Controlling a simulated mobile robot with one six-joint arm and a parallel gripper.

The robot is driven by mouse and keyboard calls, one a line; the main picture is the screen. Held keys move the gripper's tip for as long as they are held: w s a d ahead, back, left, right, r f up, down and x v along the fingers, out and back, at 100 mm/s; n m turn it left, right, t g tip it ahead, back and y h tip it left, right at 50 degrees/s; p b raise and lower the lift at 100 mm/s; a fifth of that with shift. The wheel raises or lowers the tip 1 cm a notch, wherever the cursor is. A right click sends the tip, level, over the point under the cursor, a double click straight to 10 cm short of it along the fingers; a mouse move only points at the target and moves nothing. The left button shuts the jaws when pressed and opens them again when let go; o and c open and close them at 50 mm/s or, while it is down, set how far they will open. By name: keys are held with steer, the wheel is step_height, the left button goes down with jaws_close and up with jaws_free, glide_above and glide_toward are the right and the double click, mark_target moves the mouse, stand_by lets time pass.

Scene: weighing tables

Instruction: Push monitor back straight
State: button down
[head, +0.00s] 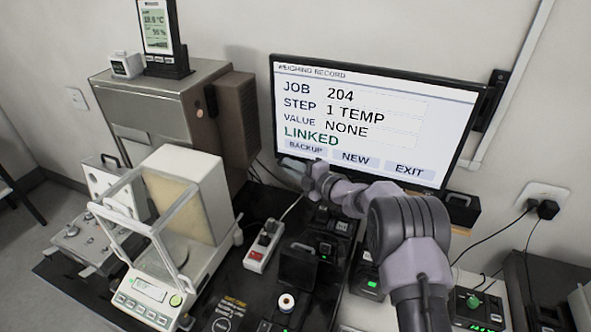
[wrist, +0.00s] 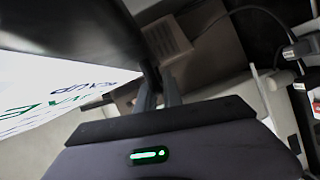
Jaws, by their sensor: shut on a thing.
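The monitor (head: 385,82) is wall-mounted, with a lit screen reading WEIGHING RECORD, job 204, step 1 TEMP, value NONE. Its top edge slopes down to the right in the head view. My gripper (head: 289,164) is at the monitor's lower left corner. In the wrist view, the two fingers of my gripper (wrist: 159,88) meet the dark edge of the monitor (wrist: 135,45) and are shut on it. The exact contact is partly hidden by the frame. My arm crosses in front of the monitor's lower edge.
A balance (head: 150,285) with a glass draft shield stands at the left front. A steel cabinet (head: 150,112) carrying a temperature display (head: 157,30) is behind it. A power strip (head: 263,246) and several small black devices crowd the table below the monitor. Cables hang at the right.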

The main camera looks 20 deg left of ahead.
steer(key=shift+w+r, duration=0.25)
steer(key=shift+r, duration=0.05)
steer(key=c, duration=1.5)
jaws_free()
steer(key=shift+f, duration=0.1)
steer(key=shift+d, duration=0.1)
steer(key=p+v, duration=0.2)
steer(key=v, duration=1.5)
steer(key=shift+s+f, duration=0.2)
